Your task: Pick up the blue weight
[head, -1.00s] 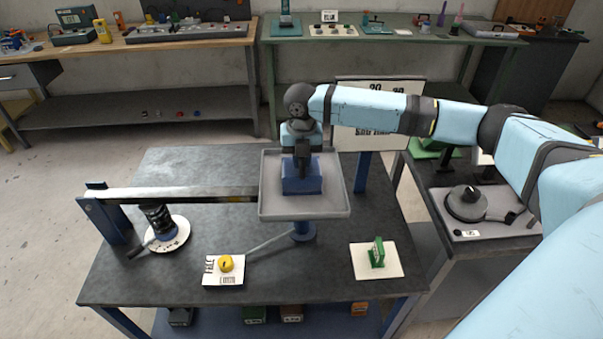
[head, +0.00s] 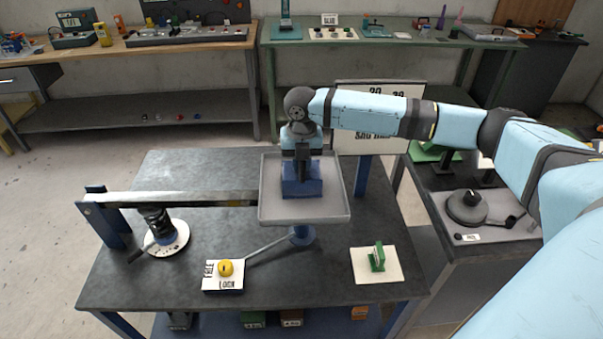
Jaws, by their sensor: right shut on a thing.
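The blue weight (head: 302,187) is a blue block on the grey square tray (head: 305,215) at the end of the beam. My right gripper (head: 302,170) points down over the weight and is shut on its top part. The fingers hide part of the weight's upper side. I cannot tell whether the weight's underside touches the tray. My left gripper is not in view.
A beam (head: 180,197) runs from the blue post to the tray, above a dark spring (head: 157,220). A yellow knob (head: 225,267) on a free/lock plate and a green piece (head: 377,257) on a white pad stand in front. A sign board (head: 375,140) stands behind.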

